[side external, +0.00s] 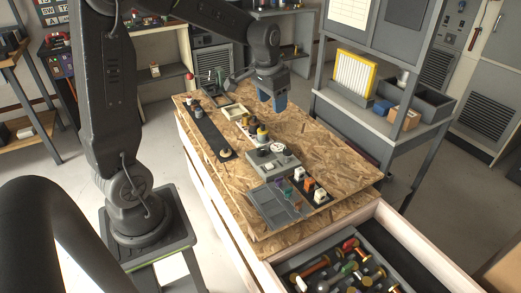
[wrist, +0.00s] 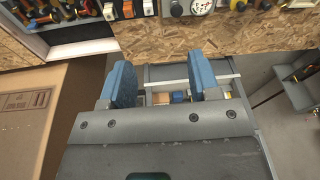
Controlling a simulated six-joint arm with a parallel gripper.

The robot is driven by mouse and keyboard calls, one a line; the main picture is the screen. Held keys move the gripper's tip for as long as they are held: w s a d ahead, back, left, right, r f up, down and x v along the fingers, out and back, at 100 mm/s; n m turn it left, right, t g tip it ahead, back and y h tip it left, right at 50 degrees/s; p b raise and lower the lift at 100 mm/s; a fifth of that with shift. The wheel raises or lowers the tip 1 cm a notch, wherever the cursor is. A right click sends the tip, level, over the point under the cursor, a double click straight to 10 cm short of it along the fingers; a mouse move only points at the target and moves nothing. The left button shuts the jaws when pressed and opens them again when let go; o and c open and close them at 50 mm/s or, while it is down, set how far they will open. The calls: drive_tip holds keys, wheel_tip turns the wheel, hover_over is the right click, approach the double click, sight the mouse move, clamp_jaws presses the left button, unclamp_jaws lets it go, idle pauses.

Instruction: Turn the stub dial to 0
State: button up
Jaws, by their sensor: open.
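A grey control box (side external: 270,165) sits on the wooden board. It carries a pale round dial (side external: 278,148) and a small knob (side external: 263,153). In the wrist view, a white round dial face (wrist: 202,6) shows at the top edge, beside a small knob (wrist: 176,9). I cannot tell which is the stub dial, and its reading is too small to make out. My gripper (side external: 272,100), with blue fingers, is above the board's far right side, apart from the box. In the wrist view, my gripper (wrist: 160,78) is open with nothing between its fingers.
The wooden board (side external: 335,155) also holds a dark strip (side external: 208,130), a grey tray (side external: 275,207) and several coloured switches. An open drawer (side external: 420,245) with loose parts is at the front. A grey rack (side external: 340,110) stands right of the board. A cardboard box (wrist: 35,120) shows in the wrist view.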

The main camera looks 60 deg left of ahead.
drive_tip(key=w+a+f+g, duration=0.1)
drive_tip(key=w+a+f, duration=0.2)
drive_tip(key=a+f, duration=0.35)
drive_tip(key=g, duration=0.1)
hover_over(260, 150)
wheel_tip(260, 150, down, 8)
drive_tip(key=shift+n+h, duration=0.4)
wheel_tip(260, 150, down, 13)
drive_tip(key=shift+w+f, duration=0.1)
drive_tip(key=shift+f, duration=0.05)
drive_tip(key=shift+c, duration=0.3)
drive_tip(key=c, duration=0.9)
drive_tip(key=shift+o, duration=0.2)
